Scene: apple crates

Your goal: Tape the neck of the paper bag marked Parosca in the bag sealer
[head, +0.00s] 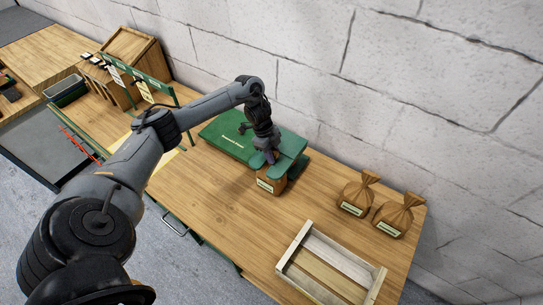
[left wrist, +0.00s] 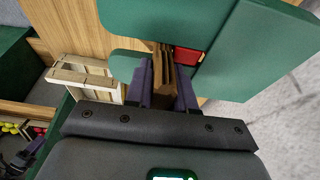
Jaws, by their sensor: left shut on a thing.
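A brown paper bag (head: 269,184) with a pale label stands at the front of the green bag sealer (head: 292,148); its label is too small to read. My left gripper (head: 271,158) is shut on the bag's folded neck, which shows between the fingers in the left wrist view (left wrist: 162,72). There the neck lies at the gap between the sealer's green plates (left wrist: 235,50), close beside a red part (left wrist: 187,56). I cannot tell whether the neck touches the red part.
Two more tied paper bags (head: 355,196) (head: 393,218) with labels stand at the right by the wall. An empty wooden crate (head: 308,233) lies at the front right. A green flat box (head: 226,140) adjoins the sealer. Bare tabletop lies between sealer and crate.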

